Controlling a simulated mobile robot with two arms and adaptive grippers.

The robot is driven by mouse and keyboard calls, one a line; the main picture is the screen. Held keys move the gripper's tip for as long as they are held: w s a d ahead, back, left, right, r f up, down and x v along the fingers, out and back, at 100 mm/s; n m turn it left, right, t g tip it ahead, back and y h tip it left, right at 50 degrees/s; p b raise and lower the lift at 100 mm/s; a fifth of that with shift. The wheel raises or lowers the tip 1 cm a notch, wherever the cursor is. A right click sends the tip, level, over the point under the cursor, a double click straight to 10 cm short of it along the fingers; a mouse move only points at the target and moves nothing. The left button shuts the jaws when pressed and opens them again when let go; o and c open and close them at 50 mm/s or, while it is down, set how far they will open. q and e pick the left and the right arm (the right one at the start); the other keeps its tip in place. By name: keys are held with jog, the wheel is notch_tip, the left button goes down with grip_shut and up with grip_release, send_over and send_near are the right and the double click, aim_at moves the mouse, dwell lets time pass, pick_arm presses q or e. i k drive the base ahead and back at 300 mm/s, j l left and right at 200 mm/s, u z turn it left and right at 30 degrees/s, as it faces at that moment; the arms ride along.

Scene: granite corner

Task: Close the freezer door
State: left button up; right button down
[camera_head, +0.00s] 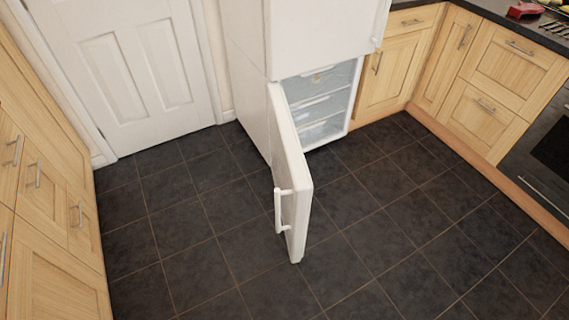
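The white freezer door (291,175) is the lower door of a tall white fridge-freezer. It stands wide open, swung out into the room, hinged on the left side of the cabinet. Its white bar handle (281,211) is on the outer face, towards the left. The open freezer compartment (322,100) shows several clear drawers inside. The upper fridge door (325,35) looks shut. Neither of my grippers is in view.
Dark floor tiles (400,240) are clear in front and on both sides of the door. Wooden cabinets (50,200) line the left. More wooden cabinets (500,75), a dark worktop (500,12) and an oven (545,160) stand at right. A white room door (125,60) is at back left.

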aim_at(293, 190)
jog(key=i+j+z, duration=0.15)
jog(key=i+j, duration=0.15)
jog(key=i+j+z, duration=0.15)
jog(key=j, duration=0.35)
jog(key=i+j+z, duration=0.2)
jog(key=i+j, duration=0.35)
